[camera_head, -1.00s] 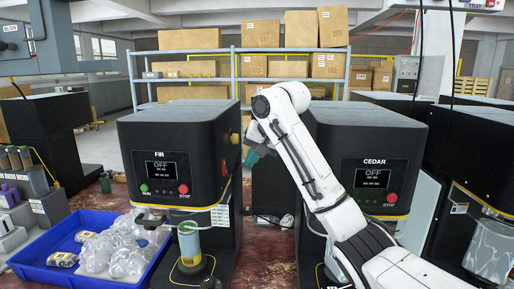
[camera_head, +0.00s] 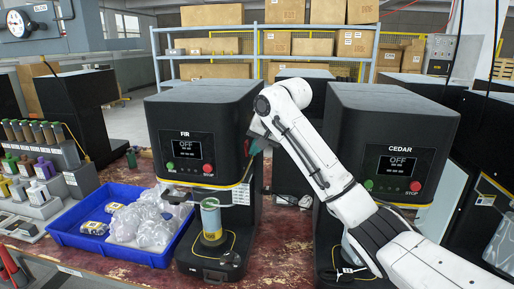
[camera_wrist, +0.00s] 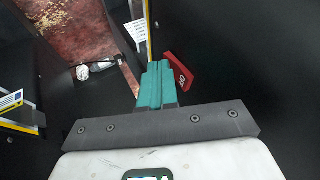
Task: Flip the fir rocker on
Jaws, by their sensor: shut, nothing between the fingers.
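The black FIR machine (camera_head: 203,140) stands left of centre in the head view, its display (camera_head: 187,151) reading OFF. A red rocker (camera_wrist: 181,71) with a pale mark shows on a dark surface in the wrist view, just right of my gripper's tips. My gripper (camera_wrist: 157,72) has teal fingers, shut together and empty. In the head view my gripper (camera_head: 257,143) is at the FIR machine's right side, partly hidden by my wrist. I cannot tell whether the fingertips touch the rocker.
The CEDAR machine (camera_head: 390,135), also reading OFF, stands to the right, behind my arm. A blue tray (camera_head: 75,238) with clear bags is at the left. A can (camera_head: 211,218) stands at the FIR machine's front. A narrow gap separates the machines.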

